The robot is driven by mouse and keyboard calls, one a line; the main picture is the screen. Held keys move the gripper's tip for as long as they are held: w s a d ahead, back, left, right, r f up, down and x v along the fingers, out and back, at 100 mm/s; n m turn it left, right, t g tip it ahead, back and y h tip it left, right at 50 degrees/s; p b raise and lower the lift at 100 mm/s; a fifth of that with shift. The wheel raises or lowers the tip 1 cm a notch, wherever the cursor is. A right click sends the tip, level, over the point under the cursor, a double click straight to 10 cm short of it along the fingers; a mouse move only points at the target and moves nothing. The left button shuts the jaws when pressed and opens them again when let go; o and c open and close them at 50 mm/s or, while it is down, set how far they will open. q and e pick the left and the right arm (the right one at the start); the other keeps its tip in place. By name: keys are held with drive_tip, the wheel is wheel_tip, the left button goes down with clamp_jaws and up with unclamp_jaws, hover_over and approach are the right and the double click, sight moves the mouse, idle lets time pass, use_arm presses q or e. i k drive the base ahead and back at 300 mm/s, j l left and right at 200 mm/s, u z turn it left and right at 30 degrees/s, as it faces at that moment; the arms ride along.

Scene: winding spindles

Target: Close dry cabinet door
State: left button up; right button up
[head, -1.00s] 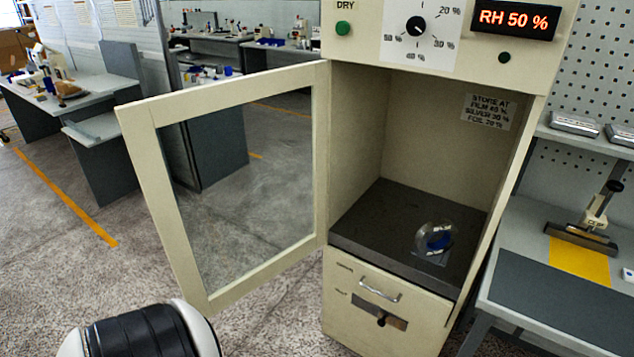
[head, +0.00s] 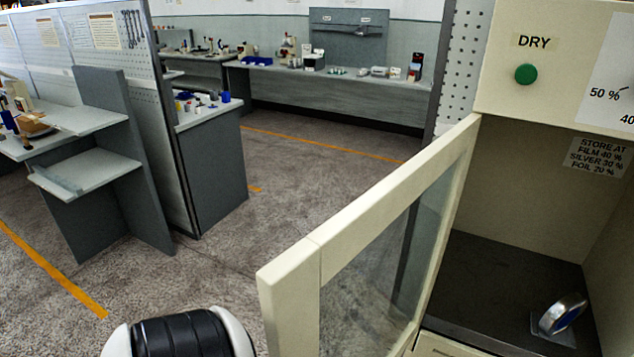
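The dry cabinet (head: 545,58) stands at the right, with a green button (head: 526,74) under the word DRY. Its cream-framed door (head: 385,205) with a glass pane stands open, swung out toward me from the hinge on the cabinet's left side. Inside, a round spool (head: 562,313) with a metallic rim and blue centre sits on a clear square piece on the dark cabinet floor (head: 500,285). Neither gripper shows. A black and white part of my own arm shows at the bottom left.
A workbench (head: 75,120) and grey partitions (head: 165,130) stand at the left. A long bench (head: 330,85) with small items runs along the back wall. The speckled floor (head: 240,260) left of the door is clear, with orange lines.

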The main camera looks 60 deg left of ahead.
sight(288, 287)
drive_tip(key=k+j, duration=0.1)
drive_tip(key=j, duration=0.3)
drive_tip(key=k+j, duration=0.1)
drive_tip(key=j, duration=0.3)
drive_tip(key=k+j, duration=0.1)
drive_tip(key=j, duration=0.3)
drive_tip(key=k+j, duration=0.1)
drive_tip(key=j, duration=0.3)
